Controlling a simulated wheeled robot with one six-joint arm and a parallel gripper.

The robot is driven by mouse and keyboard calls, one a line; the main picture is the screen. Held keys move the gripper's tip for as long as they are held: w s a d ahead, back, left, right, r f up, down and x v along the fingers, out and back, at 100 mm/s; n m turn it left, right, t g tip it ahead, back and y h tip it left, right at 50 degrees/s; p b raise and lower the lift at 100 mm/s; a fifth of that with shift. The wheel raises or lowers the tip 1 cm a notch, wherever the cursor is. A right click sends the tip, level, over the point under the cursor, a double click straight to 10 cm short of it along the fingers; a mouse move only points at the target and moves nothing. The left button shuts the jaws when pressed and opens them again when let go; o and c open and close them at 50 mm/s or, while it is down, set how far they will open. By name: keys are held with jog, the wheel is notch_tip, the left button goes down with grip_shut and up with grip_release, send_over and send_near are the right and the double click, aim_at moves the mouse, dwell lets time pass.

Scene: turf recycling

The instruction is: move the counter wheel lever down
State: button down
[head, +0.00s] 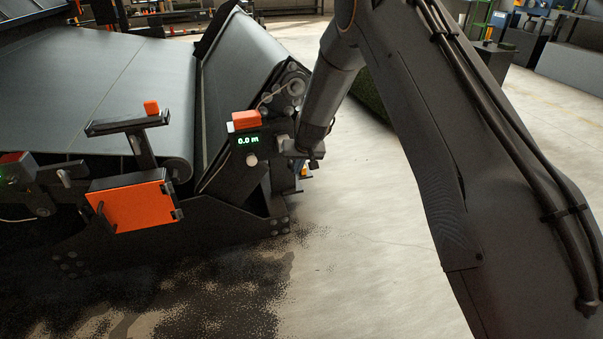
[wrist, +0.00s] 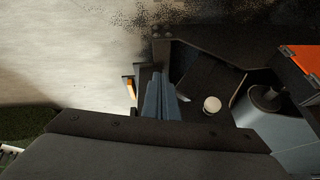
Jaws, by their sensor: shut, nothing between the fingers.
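The counter (head: 247,141) is a dark box with a green "0.0 m" display, on the machine's near right end in the head view. An orange block (head: 245,119) sits on top of it. A pale round knob (head: 252,160) is just below the display; a pale knob also shows in the wrist view (wrist: 212,104). I cannot clearly pick out the counter wheel lever; the area right of the display is partly covered by my gripper (head: 287,147). My gripper is shut and empty, close beside the counter's right side. Its fingers appear together in the wrist view (wrist: 160,80). Contact cannot be told.
A wide grey conveyor belt (head: 110,80) and a steep belt (head: 240,60) lie behind the counter. An orange box (head: 132,202) and a dark stand with an orange block (head: 151,107) are at left. Dark crumbs cover the floor in front. Floor (head: 380,250) at right is clear.

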jog(key=s+d+r+b, duration=0.2)
jog(key=s+d+b, duration=0.3)
jog(key=s, duration=0.5)
jog(key=s+a+r+n+g+y+b, duration=0.1)
jog(key=s+a+r, duration=0.1)
jog(key=s+r, duration=0.5)
jog(key=s+a+r+n+g, duration=0.1)
jog(key=s+a+r, duration=0.1)
jog(key=s+r, duration=0.5)
jog(key=s+d+r+g+h, duration=0.15)
jog(key=s+d, duration=0.35)
jog(key=s, duration=0.7)
jog(key=s+d+r+g+h, duration=0.15)
jog(key=s+d, duration=0.25)
jog(key=s, duration=0.7)
jog(key=d+r+m+p, duration=0.3)
jog(key=d+r+p, duration=0.6)
jog(key=p, duration=1)
notch_tip(320, 180, up, 2)
jog(key=shift+d, duration=0.15)
